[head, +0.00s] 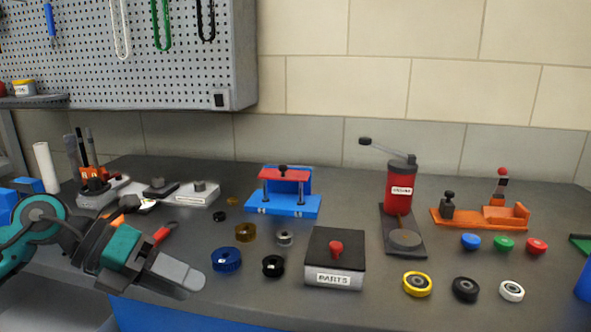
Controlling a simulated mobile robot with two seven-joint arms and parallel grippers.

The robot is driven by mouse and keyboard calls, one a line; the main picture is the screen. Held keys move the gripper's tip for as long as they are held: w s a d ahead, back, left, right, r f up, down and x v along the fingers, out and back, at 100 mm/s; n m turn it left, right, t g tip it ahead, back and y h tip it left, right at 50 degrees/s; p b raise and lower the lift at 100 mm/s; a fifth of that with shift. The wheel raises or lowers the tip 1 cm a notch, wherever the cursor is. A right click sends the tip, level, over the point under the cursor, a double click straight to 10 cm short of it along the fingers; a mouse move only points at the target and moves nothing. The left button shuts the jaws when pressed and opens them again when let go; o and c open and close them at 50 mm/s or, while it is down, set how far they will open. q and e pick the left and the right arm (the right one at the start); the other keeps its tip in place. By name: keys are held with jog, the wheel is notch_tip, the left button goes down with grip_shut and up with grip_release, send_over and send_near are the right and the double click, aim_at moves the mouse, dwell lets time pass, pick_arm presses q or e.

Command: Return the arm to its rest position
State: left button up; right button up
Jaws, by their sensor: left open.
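My left gripper (178,274) is at the lower left, over the front part of the dark bench top (330,307). Its grey fingers point right, a little left of a blue ring (227,260). It is open, and I see nothing between the fingers. The teal and dark arm (42,222) comes in from the left edge. My right gripper is not in view.
A parts box (334,277) stands at the front middle. A blue fixture (283,207), a red press (400,187) and an orange fixture (482,216) stand behind. Several rings and caps lie between. A tool holder (95,193) stands behind my arm.

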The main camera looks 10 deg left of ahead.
pick_arm(q)
jog(key=d+r+n+t+h+p, duration=0.2)
jog(key=d+n+h, duration=0.2)
jog(key=d+h, duration=0.25)
jog(key=s+a+f+n+t+y+p, duration=0.1)
jog(key=f+n+t+y, duration=0.4)
jog(key=n, duration=0.8)
jog(key=s+a+f+n+t+y+p, duration=0.1)
jog(key=a+f+n+t+y+p, duration=0.1)
jog(key=f+n+t+y, duration=0.4)
notch_tip(320, 180, down, 5)
jog(key=a+n+y, duration=0.1)
jog(key=n, duration=0.6)
jog(key=shift+n, duration=0.4)
jog(key=shift+o, duration=0.5)
jog(key=s+d+f+n+g+y+p, duration=0.1)
jog(key=s+f+n+g+y, duration=0.2)
jog(key=s+f, duration=0.7)
jog(key=shift+f+n+g, duration=0.5)
jog(key=shift+n+g, duration=0.6)
jog(key=shift+n, duration=0.1)
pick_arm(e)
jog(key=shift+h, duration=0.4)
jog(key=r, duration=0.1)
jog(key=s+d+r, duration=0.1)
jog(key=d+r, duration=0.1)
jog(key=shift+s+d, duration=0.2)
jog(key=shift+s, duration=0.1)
pick_arm(q)
jog(key=shift+w, duration=0.1)
